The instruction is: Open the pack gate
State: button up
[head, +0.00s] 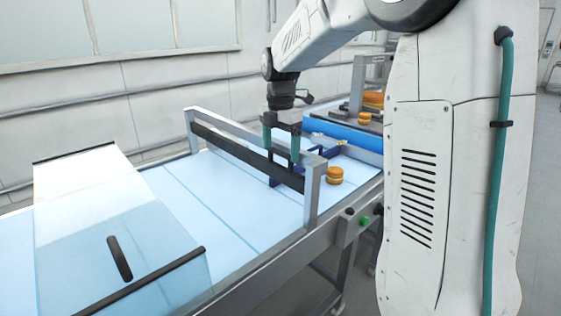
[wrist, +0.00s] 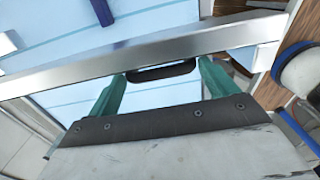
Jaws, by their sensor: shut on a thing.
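The pack gate looks to be the dark panel (head: 225,143) set in a grey metal frame (head: 312,195) across the pale blue belt. My gripper (head: 281,155) hangs over the frame's right part, its teal fingers pointing down; their tips are partly hidden there. In the wrist view my gripper (wrist: 162,72) has a finger at each end of a black handle (wrist: 160,73), just beside the metal top bar (wrist: 140,52). The jaws are shut on this handle. The panel stands across the belt, with a low gap beneath it hard to judge.
A clear cover (head: 165,270) with a dark handle (head: 119,258) stands over the belt's near left. An orange filled round (head: 335,175) sits right of the frame's near post. Another round (head: 365,118) is farther back, near a blue-edged tray (head: 345,133). Bare belt lies between cover and frame.

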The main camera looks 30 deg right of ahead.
jog(key=shift+r, duration=0.8)
jog(key=o, duration=1.1)
notch_tip(320, 180, up, 8)
jog(key=shift+f, duration=0.15)
